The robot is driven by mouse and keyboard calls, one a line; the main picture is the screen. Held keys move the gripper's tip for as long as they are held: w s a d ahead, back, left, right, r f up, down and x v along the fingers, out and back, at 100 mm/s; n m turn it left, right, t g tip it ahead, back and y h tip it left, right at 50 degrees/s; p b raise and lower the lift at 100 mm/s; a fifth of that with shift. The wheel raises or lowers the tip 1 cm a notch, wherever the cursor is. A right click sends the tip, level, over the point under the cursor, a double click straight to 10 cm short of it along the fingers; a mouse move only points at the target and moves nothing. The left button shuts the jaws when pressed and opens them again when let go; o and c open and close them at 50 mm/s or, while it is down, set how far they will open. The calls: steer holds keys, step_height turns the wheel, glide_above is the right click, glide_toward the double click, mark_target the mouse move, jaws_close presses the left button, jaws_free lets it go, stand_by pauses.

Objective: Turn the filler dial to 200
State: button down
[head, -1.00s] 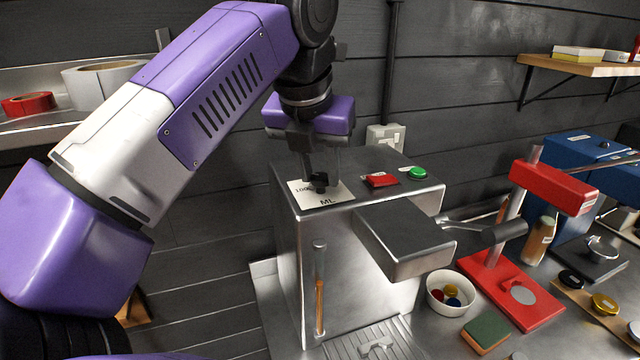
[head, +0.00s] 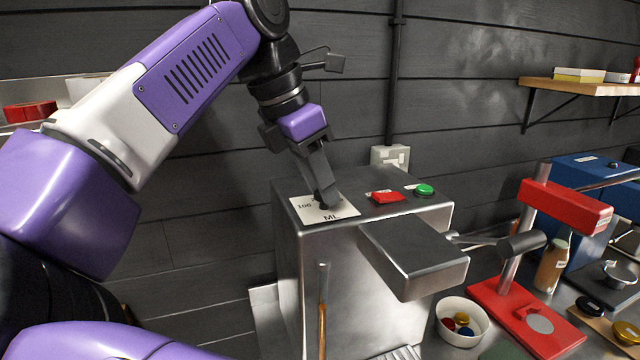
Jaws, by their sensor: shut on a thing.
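The filler (head: 345,280) is a steel box with a white dial plate (head: 310,212) on its top. The plate reads "100" at its left and "ML" at its front; other marks are hidden behind my gripper. My gripper (head: 326,198) comes down tilted from the upper left and is shut on the dial, a dark knob (head: 328,206) mostly hidden by the fingers. I cannot read which mark the dial points to.
On the filler top, right of the plate, are a red button (head: 387,197) and a green button (head: 424,190). A steel spout block (head: 415,262) juts forward. A red capper stand (head: 525,318) and a white bowl of caps (head: 462,320) stand to the right.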

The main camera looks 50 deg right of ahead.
stand_by(0.3)
steer(key=c, duration=1.1)
jaws_free()
steer(key=shift+o, duration=0.2)
steer(key=v, duration=0.8)
steer(key=shift+b, duration=0.4)
